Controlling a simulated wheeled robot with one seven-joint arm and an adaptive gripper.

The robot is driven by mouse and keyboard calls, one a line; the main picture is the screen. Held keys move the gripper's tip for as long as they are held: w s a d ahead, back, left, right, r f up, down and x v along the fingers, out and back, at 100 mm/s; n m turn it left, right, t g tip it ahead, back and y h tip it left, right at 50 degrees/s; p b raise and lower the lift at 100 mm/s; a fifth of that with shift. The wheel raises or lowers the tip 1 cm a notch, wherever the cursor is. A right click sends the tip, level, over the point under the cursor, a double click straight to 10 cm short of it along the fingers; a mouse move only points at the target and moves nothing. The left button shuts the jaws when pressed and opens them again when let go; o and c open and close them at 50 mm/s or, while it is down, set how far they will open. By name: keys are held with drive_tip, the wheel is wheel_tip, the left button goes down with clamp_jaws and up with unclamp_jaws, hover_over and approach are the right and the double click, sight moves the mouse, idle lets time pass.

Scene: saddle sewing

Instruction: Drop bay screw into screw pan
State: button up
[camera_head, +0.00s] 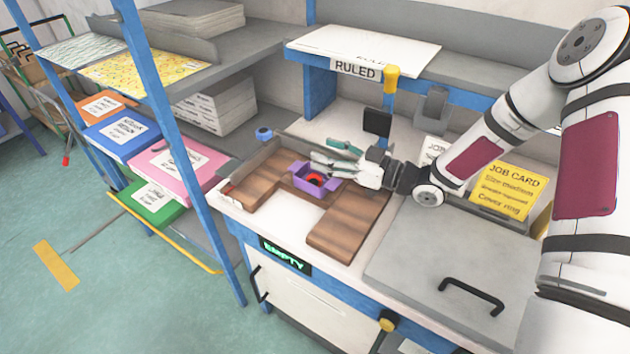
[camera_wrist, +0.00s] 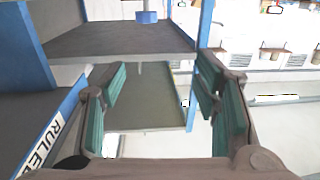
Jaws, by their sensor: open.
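My gripper (camera_head: 326,157) reaches left over the bench in the head view, above and beside a small purple open tray (camera_head: 307,186). Its green-padded fingers are spread apart. The wrist view shows the same open fingers (camera_wrist: 160,95) with nothing between them. A red ring-shaped thing (camera_head: 317,179) with a dark middle sits in the purple tray. I cannot tell whether the purple tray is the screw pan. I cannot make out the bay screw in either view.
Brown wooden-looking boards (camera_head: 345,222) lie around the purple tray. A blue knob-like thing (camera_head: 264,133) stands behind them at left. A black upright panel (camera_head: 377,121), a yellow job card (camera_head: 507,187) and a blue-framed ruled shelf (camera_head: 320,80) are close by. A grey lid (camera_head: 440,262) covers the right front.

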drive_tip(key=v, duration=1)
drive_tip(key=shift+d, duration=0.25)
drive_tip(key=shift+r, duration=0.1)
drive_tip(key=shift+s, duration=0.1)
